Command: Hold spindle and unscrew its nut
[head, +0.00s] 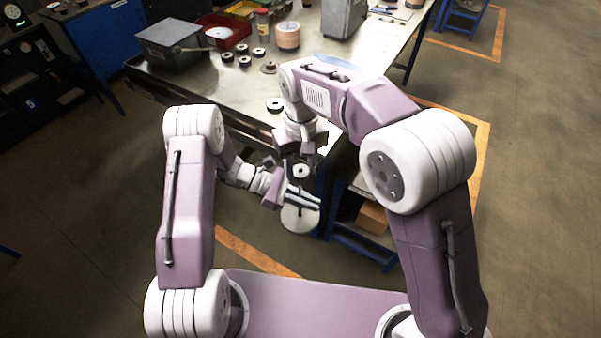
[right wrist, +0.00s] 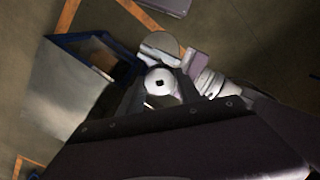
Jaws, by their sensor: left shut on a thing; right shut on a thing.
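The nut (head: 301,171) is a pale round disc with a dark centre, gripped between the fingers of my right gripper (head: 300,165), which reaches in from above. In the right wrist view the nut (right wrist: 160,82) shows face-on with a dark square hole, between the two fingers of my right gripper (right wrist: 160,92). My left gripper (head: 303,197) is shut on the spindle just below; its fingers hide most of the spindle. A pale round disc (head: 299,220) shows beneath the left gripper's fingers, and also in the right wrist view (right wrist: 160,43).
The workbench (head: 230,85) holds several small dark discs, a grey box (head: 180,45), a red bin (head: 222,32) and a stack of tan discs (head: 287,37). Both grippers are off its near edge. A blue-framed shelf with a cardboard box (head: 372,217) stands close on the right.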

